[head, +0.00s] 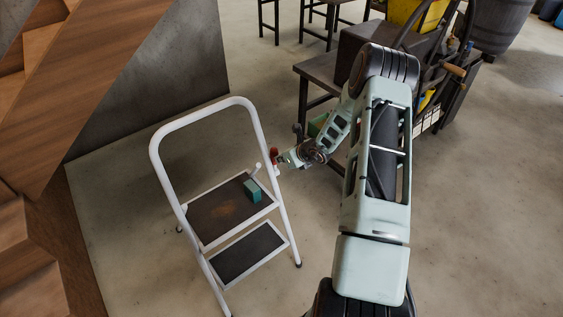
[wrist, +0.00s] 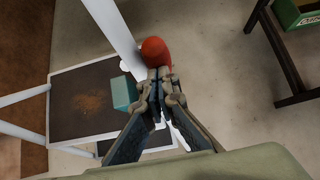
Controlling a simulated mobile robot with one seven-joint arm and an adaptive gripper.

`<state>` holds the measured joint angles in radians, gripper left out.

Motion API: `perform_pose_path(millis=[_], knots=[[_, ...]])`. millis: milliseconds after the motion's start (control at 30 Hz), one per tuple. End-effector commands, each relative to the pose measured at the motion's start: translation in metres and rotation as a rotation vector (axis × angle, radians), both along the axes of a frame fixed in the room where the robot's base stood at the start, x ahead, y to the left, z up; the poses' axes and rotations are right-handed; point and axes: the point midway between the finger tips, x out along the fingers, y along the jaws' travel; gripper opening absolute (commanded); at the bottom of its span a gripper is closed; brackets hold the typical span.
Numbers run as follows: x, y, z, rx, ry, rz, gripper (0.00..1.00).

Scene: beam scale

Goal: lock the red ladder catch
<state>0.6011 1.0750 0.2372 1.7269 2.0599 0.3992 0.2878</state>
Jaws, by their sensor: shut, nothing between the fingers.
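The red ladder catch (head: 274,154) sits on the right upright of the white step ladder (head: 161,168), above the upper step. In the wrist view the catch (wrist: 155,52) is a rounded red knob just beyond my fingertips. My gripper (head: 284,158) comes from the right and is at the catch. In the wrist view my gripper (wrist: 160,78) is shut with its fingers together, and the tips overlap the knob's lower edge. I cannot tell whether they touch it. The back of the catch is hidden.
A teal block (head: 252,190) stands on the ladder's upper step (head: 215,212). A dark workbench (head: 318,70) with a green box (head: 317,125) is behind my arm. A wooden staircase (head: 60,80) is at the left. The concrete floor right of the ladder is clear.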

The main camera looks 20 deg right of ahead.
Motion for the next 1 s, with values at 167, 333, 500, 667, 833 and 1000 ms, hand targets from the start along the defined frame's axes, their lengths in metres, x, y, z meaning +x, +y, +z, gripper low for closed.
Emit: perform_pose_path(millis=[167,333,500,667,833,1000], knots=[[0.006,0.003,0.001,0.001,-0.001,0.002,0.0],[0.01,0.004,0.002,0.002,-0.003,0.002,0.0],[0.011,0.004,0.004,0.003,-0.005,0.001,0.0],[0.012,0.004,0.004,0.004,-0.008,0.001,0.0],[0.013,0.005,0.005,0.004,-0.01,0.002,0.0],[0.012,0.002,0.006,0.004,-0.011,0.002,0.0]])
